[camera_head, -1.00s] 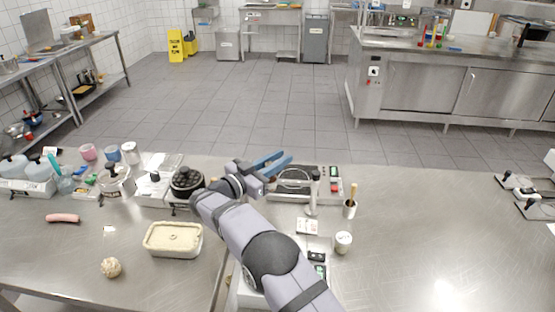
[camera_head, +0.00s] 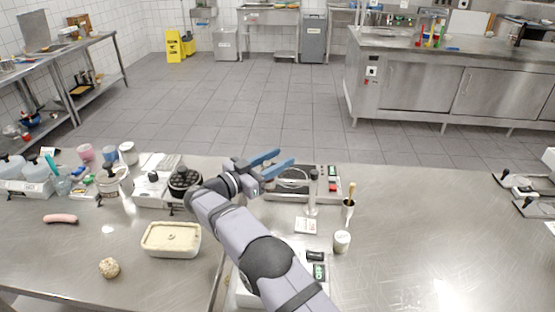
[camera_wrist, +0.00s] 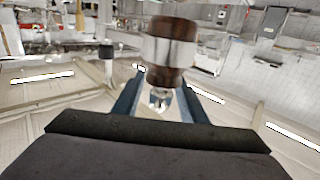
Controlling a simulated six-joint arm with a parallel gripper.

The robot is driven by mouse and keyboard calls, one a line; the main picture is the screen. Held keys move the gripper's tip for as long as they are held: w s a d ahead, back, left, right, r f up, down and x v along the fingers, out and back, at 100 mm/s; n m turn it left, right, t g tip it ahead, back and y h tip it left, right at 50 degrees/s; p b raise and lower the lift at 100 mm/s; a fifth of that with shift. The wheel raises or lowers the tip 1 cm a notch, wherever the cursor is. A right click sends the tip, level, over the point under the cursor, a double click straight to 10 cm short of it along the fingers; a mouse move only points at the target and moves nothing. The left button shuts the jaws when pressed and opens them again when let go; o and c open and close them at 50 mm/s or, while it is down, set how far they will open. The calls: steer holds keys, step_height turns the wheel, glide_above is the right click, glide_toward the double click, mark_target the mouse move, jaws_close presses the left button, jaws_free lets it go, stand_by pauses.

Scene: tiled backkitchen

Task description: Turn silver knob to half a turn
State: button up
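My gripper (camera_head: 284,161) has two blue fingers, spread apart with nothing between them, above the back edge of the steel counter (camera_head: 420,230). In the wrist view my gripper (camera_wrist: 160,98) is open, its fingers running away from the camera. A silver cylinder with dark brown ends (camera_wrist: 169,50) lies ahead of the fingers there. A small shiny silver part (camera_wrist: 160,98) shows between the fingers, below the cylinder. I cannot tell which of these is the silver knob, nor whether a finger touches it. In the head view no silver knob can be made out clearly.
A black-topped pot (camera_head: 184,182) and a cream tub (camera_head: 171,252) are left. The right counter is mostly clear.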

steer(key=b+v, duration=0.2)
steer(key=v, duration=0.5)
steer(key=shift+s, duration=0.2)
steer(key=shift+r, duration=0.15)
step_height(320, 180, up, 7)
steer(key=n+t+y, duration=0.2)
glide_above(265, 167)
steer(key=a, duration=0.2)
steer(key=f+n+y, duration=0.1)
steer(key=f, duration=0.1)
steer(key=s+f+t+y+p, duration=0.1)
steer(key=f, duration=0.1)
steer(key=s+d+f+n+y, duration=0.1)
steer(key=f+y, duration=0.1)
steer(key=f, duration=0.1)
steer(key=shift+n+t, duration=0.3)
steer(key=shift+t, duration=0.1)
steer(key=shift+d, duration=0.1)
steer(key=shift+w+p, duration=0.1)
steer(key=shift+p, duration=0.2)
